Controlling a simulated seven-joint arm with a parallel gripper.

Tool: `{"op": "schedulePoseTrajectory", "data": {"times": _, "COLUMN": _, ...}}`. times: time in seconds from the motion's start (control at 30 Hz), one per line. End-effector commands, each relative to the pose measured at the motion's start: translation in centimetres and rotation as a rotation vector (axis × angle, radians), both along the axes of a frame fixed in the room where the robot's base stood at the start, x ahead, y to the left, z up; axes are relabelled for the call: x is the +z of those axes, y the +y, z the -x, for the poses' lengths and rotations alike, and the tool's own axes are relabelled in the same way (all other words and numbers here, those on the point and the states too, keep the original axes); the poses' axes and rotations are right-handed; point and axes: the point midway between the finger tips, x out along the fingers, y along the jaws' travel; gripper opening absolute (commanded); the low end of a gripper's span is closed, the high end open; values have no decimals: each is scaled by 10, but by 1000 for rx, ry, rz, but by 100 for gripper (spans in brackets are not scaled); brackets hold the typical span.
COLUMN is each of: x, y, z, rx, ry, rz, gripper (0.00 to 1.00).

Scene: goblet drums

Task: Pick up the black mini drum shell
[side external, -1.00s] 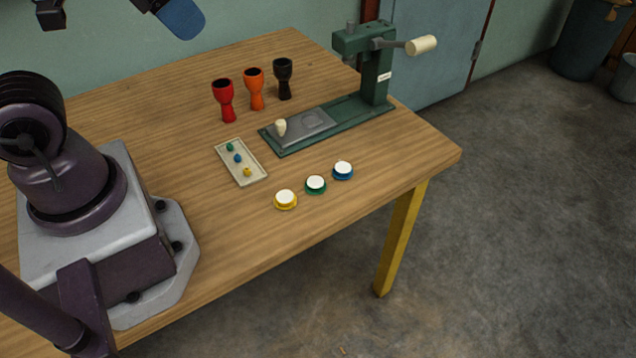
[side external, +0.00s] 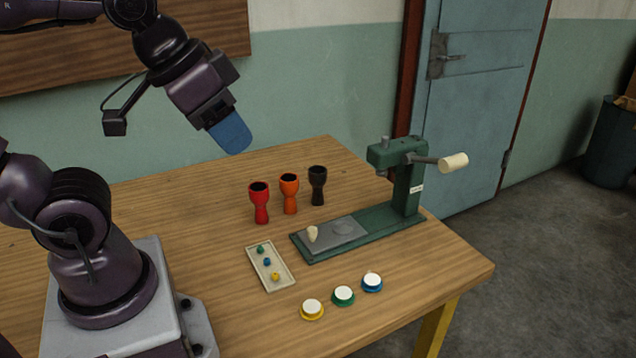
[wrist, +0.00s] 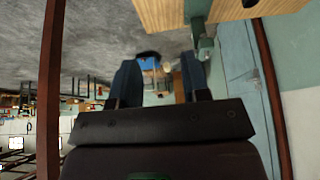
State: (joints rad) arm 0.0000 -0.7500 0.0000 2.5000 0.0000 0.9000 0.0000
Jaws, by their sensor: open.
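The black mini drum shell (side external: 317,186) stands upright on the table at the right end of a row of goblet shells. The orange shell (side external: 289,194) and the red shell (side external: 260,203) stand to its left, apart from it. My gripper (side external: 234,137) is in the air above and to the left of the shells, its blue fingers pointing down and right. In the wrist view my gripper (wrist: 157,80) has its two blue fingers apart with nothing held between them.
A green press (side external: 408,190) with a cream handle stands right of the shells on the wooden table (side external: 190,240). In front lie a shallow tray (side external: 284,281) with small coloured pieces and three white-topped drum heads, yellow (side external: 312,308), green (side external: 343,295) and blue (side external: 371,281).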

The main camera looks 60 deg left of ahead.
Motion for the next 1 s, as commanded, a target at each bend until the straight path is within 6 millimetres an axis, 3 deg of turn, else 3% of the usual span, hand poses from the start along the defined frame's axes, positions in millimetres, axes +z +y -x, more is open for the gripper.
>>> {"op": "schedulePoseTrajectory", "data": {"times": 0.07, "x": 0, "y": 0, "z": 0, "rx": 0, "ry": 0, "rz": 0, "gripper": 43}}
{"op": "schedulePoseTrajectory", "data": {"times": 0.23, "x": 0, "y": 0, "z": 0, "rx": 0, "ry": 0, "rz": 0, "gripper": 79}}
{"op": "schedulePoseTrajectory", "data": {"times": 0.5, "x": 0, "y": 1, "z": 0, "rx": 4, "ry": 2, "rz": 0, "gripper": 80}}
{"op": "schedulePoseTrajectory", "data": {"times": 0.67, "x": -18, "y": 6, "z": -7, "rx": 30, "ry": 95, "rz": 8, "gripper": 80}}
{"op": "schedulePoseTrajectory", "data": {"times": 0.77, "x": -30, "y": 17, "z": -23, "rx": 71, "ry": 182, "rz": 23, "gripper": 80}}
{"op": "schedulePoseTrajectory", "data": {"times": 1.0, "x": -65, "y": 64, "z": -90, "rx": 279, "ry": 319, "rz": 64, "gripper": 80}}
